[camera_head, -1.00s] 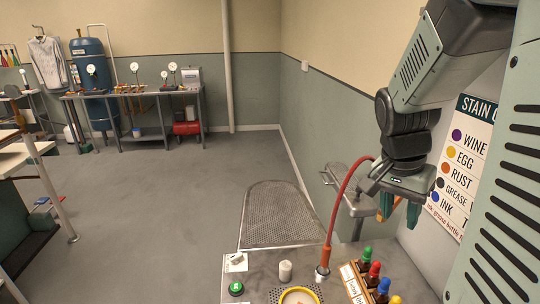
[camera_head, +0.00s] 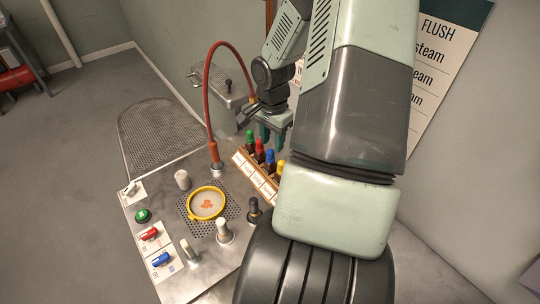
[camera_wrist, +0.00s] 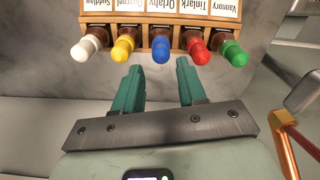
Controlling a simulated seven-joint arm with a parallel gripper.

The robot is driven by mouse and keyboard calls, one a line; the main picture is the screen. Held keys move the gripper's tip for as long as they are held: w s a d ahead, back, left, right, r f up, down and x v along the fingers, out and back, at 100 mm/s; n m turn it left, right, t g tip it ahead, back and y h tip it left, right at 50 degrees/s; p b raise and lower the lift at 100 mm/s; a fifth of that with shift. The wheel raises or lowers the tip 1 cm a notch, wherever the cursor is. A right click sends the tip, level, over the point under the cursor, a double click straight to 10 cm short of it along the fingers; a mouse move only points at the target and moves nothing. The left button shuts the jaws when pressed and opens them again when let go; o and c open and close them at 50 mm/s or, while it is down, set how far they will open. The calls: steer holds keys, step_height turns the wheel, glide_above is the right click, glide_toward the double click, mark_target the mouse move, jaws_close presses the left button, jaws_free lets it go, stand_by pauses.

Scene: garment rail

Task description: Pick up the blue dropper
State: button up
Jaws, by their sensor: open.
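The blue dropper (camera_head: 270,157) stands in a wooden rack (camera_head: 243,164) among other coloured droppers. In the wrist view the blue dropper (camera_wrist: 161,49) is the middle one, with yellow on its left and red on its right. My gripper (camera_head: 272,134) is open and empty, just behind and above the rack in the head view. In the wrist view the teal fingertips of my gripper (camera_wrist: 160,66) lie either side of the blue dropper's line, pointing at the row. I cannot tell how far the tips are from it. The dropper's lower part is hidden in the rack.
The neighbours stand close: the yellow dropper (camera_wrist: 123,47), red dropper (camera_wrist: 199,50), green dropper (camera_wrist: 232,53) and white dropper (camera_wrist: 87,46). A red hose (camera_head: 208,90) arches beside the rack. A yellow-rimmed ring (camera_head: 190,209) and several knobs sit on the metal worktop (camera_head: 150,205).

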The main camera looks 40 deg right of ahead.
mark_target(270, 150)
steer(key=f, duration=0.5)
steer(key=shift+a, duration=0.3)
steer(key=shift+c, duration=0.5)
jaws_close()
